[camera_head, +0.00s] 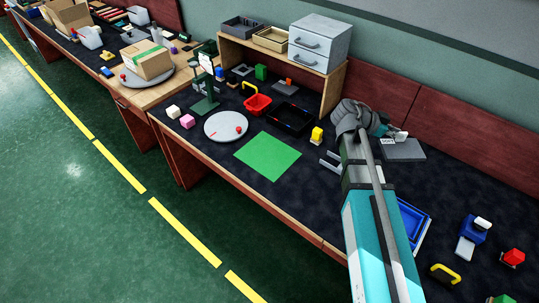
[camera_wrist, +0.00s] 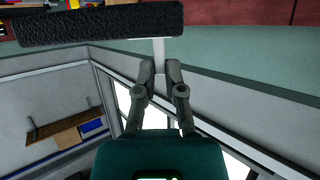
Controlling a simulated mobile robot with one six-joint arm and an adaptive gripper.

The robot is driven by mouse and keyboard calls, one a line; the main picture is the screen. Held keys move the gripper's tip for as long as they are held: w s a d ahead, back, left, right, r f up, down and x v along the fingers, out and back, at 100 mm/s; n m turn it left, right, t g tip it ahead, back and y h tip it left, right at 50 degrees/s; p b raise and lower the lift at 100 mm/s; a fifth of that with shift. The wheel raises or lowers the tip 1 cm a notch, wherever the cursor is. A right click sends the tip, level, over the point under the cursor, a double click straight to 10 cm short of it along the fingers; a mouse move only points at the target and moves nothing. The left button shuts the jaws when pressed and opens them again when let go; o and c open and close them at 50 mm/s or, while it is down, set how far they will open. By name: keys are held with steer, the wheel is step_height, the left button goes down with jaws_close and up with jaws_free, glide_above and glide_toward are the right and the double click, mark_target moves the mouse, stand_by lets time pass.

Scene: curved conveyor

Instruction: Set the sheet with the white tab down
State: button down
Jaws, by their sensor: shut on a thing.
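The sheet is a dark, textured, flat piece with rounded corners, seen in the wrist view (camera_wrist: 90,25) across the top left. Its narrow white tab (camera_wrist: 159,50) runs down between my fingertips. My gripper (camera_wrist: 159,68) is shut on this tab. In the head view my gripper (camera_head: 391,132) is at the back right of the bench. The sheet appears there as a dark grey square (camera_head: 405,151) just below and right of the fingers, near the red back panel. Whether it touches the bench top cannot be told.
A green square mat (camera_head: 268,156) lies clear on the bench, left of my arm. A blue tray (camera_head: 413,222) and several small objects lie to the right.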

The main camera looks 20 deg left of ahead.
steer(key=s+a+f+n+t+y+b, duration=0.1)
steer(key=a+f+n+t+y+b, duration=0.15)
steer(key=a, duration=1.05)
steer(key=s+a+f+n+t+y+b, duration=0.1)
steer(key=a+f+n+t+b, duration=0.2)
steer(key=a, duration=0.9)
steer(key=s+a+f+n+t+y+b, duration=0.1)
steer(key=s+a, duration=0.3)
steer(key=a, duration=0.6)
steer(key=s+a+f+n+t+y+b, duration=0.2)
steer(key=s+a, duration=0.3)
steer(key=a, duration=0.5)
steer(key=shift+s+a+f+n+y, duration=0.25)
steer(key=shift+a+f+n+y, duration=0.05)
steer(key=shift+n+y, duration=0.45)
steer(key=shift+w+b, duration=0.1)
steer(key=shift+b, duration=0.2)
steer(key=w+f+b, duration=0.9)
steer(key=w, duration=0.4)
steer(key=shift+a, duration=0.25)
